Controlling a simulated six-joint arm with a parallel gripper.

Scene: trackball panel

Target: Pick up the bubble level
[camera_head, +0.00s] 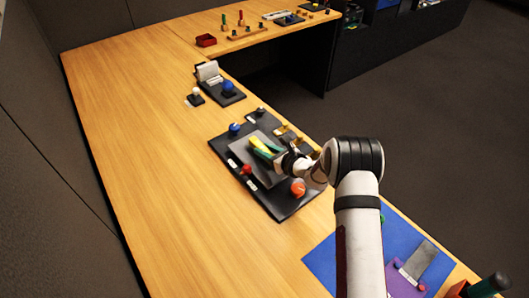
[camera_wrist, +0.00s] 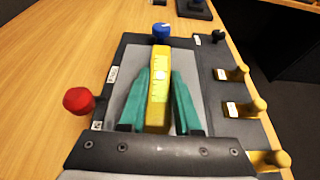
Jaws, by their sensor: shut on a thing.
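The bubble level is a yellow bar (camera_wrist: 159,82) with a pale round spot near its middle. In the wrist view it stands between the two green fingers of my gripper (camera_wrist: 157,98), which are shut on it. In the head view the yellow level (camera_head: 262,145) shows at the tip of my gripper (camera_head: 266,150), over the grey plate of the dark panel (camera_head: 283,210). I cannot tell whether the level touches the plate or is held above it. Its near end is hidden by my gripper's body.
Around the plate are a red ball knob (camera_wrist: 78,100), a blue knob (camera_wrist: 161,32), an orange ball (camera_head: 298,187) and several yellow levers (camera_wrist: 238,73). A blue mat (camera_head: 325,262) lies at the front right. The wooden table's left side is clear.

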